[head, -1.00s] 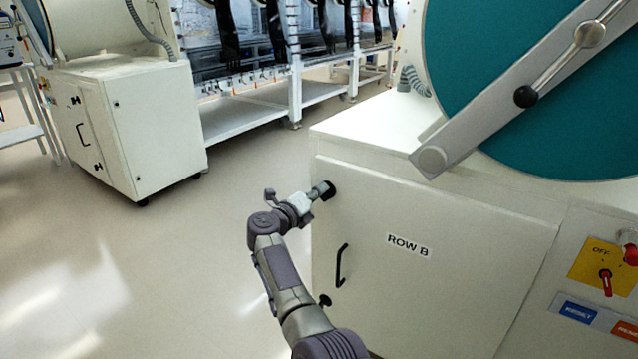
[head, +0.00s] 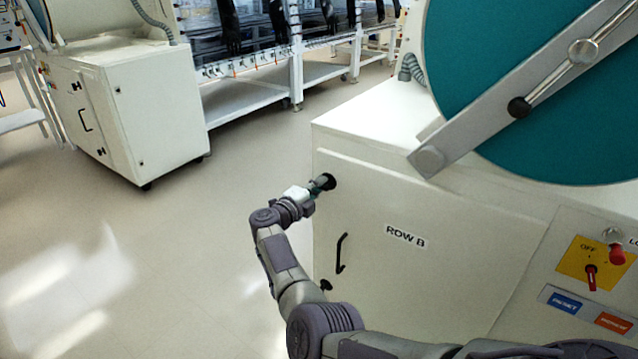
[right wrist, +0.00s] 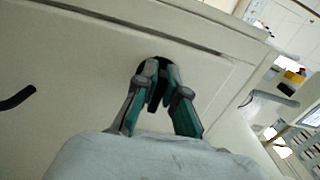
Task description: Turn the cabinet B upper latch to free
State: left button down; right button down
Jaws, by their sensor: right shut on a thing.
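The cabinet B door (head: 430,270) is white with a "ROW B" label and stands closed in the head view. Its upper latch (head: 329,181) is a small black knob near the door's upper left corner. My right gripper (head: 322,184) is at this latch. In the right wrist view its two fingers (right wrist: 158,88) are closed around the black latch (right wrist: 158,104), which is partly hidden between them. The exact angle of the latch is hard to tell. The lower latch (head: 326,285) is a black knob below, near my arm. My left gripper is not in view.
A black door handle (head: 341,254) stands out between the two latches. A round teal hatch (head: 530,90) with a grey bar is above the cabinet. A switch panel (head: 590,262) is at the right. Open floor (head: 190,260) lies to the left, with another white cabinet (head: 150,120) beyond.

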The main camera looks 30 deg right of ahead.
dwell(0.4)
jog(key=c, duration=1.2)
grip_release()
jog(key=shift+c, duration=0.2)
